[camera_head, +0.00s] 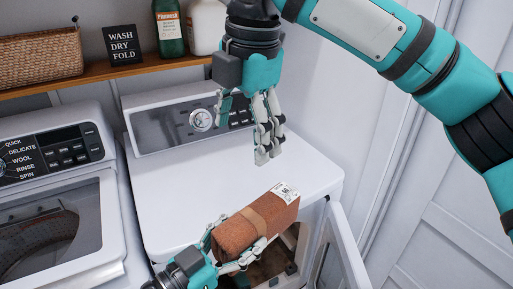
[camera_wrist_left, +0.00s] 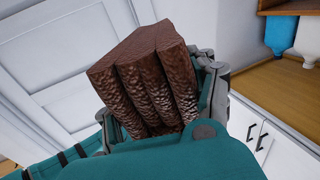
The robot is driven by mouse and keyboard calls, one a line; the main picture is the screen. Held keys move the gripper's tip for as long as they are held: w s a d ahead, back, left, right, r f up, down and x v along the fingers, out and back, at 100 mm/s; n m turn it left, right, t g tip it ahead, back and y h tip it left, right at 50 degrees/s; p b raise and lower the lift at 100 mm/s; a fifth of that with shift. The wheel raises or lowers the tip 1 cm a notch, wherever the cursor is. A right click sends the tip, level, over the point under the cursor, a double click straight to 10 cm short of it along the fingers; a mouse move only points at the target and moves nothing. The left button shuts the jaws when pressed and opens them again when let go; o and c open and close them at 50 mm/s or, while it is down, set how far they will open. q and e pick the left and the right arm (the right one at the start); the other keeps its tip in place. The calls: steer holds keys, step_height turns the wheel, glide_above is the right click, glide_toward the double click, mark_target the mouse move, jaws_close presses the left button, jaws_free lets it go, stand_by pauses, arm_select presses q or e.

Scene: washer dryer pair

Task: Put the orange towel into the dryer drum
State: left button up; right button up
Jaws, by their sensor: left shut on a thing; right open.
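The folded orange towel (camera_head: 258,225), with a paper band and a white tag, is held in my left gripper (camera_head: 236,243) in the head view. The left wrist view shows the towel's ribbed folds (camera_wrist_left: 148,85) between the fingers. The towel is above the front of the white dryer (camera_head: 235,175), over the opening to the dryer drum (camera_head: 275,262). The towel and gripper hide much of the opening. The dryer door (camera_head: 338,250) stands open on the right. My right gripper (camera_head: 250,130) is open and empty above the dryer top, pointing down.
A washer (camera_head: 60,215) stands to the left of the dryer. A wooden shelf (camera_head: 110,72) behind carries a basket (camera_head: 38,48), a sign (camera_head: 122,45) and bottles. A white panelled wall (camera_head: 440,230) is on the right. The dryer top is clear.

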mark_target(258, 206)
arm_select(q)
steer(key=shift+w+d+f, duration=0.1)
steer(key=shift+w+d, duration=0.05)
steer(key=shift+w, duration=0.25)
steer(key=shift+s, duration=0.2)
arm_select(e)
steer(key=shift+g+h, duration=0.6)
steer(key=shift+g, duration=0.1)
steer(key=f, duration=0.5)
steer(key=d+f, duration=0.1)
steer(key=f, duration=0.4)
steer(key=d+f, duration=0.1)
steer(key=f, duration=0.4)
steer(key=shift+s+d+f, duration=0.1)
steer(key=shift+f, duration=0.05)
steer(key=c, duration=1.5)
arm_select(q)
steer(key=o, duration=1.5)
